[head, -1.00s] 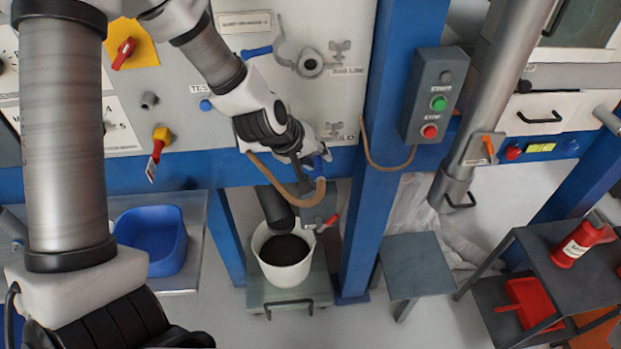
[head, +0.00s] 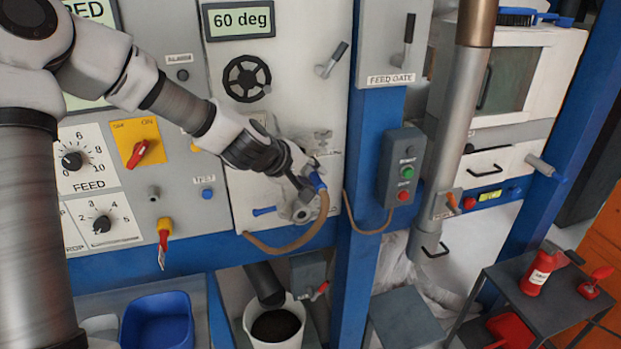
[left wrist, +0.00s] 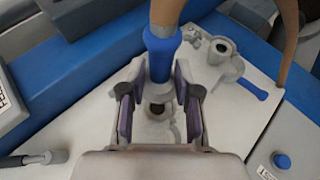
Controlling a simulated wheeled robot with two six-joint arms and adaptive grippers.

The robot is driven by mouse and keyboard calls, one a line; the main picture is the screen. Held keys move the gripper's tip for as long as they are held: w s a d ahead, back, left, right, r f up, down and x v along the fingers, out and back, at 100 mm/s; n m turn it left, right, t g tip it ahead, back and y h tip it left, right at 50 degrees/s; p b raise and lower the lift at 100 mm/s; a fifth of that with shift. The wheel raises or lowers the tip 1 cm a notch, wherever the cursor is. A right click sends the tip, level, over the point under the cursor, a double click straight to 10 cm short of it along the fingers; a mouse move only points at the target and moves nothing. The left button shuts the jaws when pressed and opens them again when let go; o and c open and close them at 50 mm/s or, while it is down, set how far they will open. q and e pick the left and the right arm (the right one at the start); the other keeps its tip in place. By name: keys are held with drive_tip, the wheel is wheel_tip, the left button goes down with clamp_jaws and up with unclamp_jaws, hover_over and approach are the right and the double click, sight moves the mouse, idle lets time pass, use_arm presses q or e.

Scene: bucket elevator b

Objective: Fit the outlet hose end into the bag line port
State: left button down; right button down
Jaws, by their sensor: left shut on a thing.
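In the left wrist view the blue hose end (left wrist: 161,52) sits between the fingers (left wrist: 158,100). A round grey port with a dark hole (left wrist: 156,108), seemingly the bag line port, shows just beyond the hose end. Its hole is visible, so the end looks apart from it. In the head view my gripper covers that port. The tan hose (head: 290,246) loops down from the collar. My right gripper is not in view.
A lower port (head: 301,212) with a blue lever (head: 265,211) is below my gripper; it also shows in the left wrist view (left wrist: 220,50). A blue post (head: 357,230) and start/stop box (head: 402,168) stand to the right. A white bucket (head: 249,325) is below.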

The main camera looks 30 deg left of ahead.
use_arm(q)
drive_tip(key=shift+s+r, duration=0.1)
drive_tip(key=shift+r, duration=0.05)
drive_tip(key=shift+a+p, duration=0.2)
drive_tip(key=shift+p, duration=0.1)
drive_tip(key=shift+w+a+p, duration=0.95)
drive_tip(key=shift+w+a, duration=0.95)
drive_tip(key=shift+a, duration=0.1)
drive_tip(key=shift+w+a, duration=0.2)
drive_tip(key=shift+a, duration=0.05)
drive_tip(key=shift+w+a, duration=0.25)
drive_tip(key=shift+w+a+p, duration=0.35)
drive_tip(key=shift+a, duration=0.1)
idle(0.4)
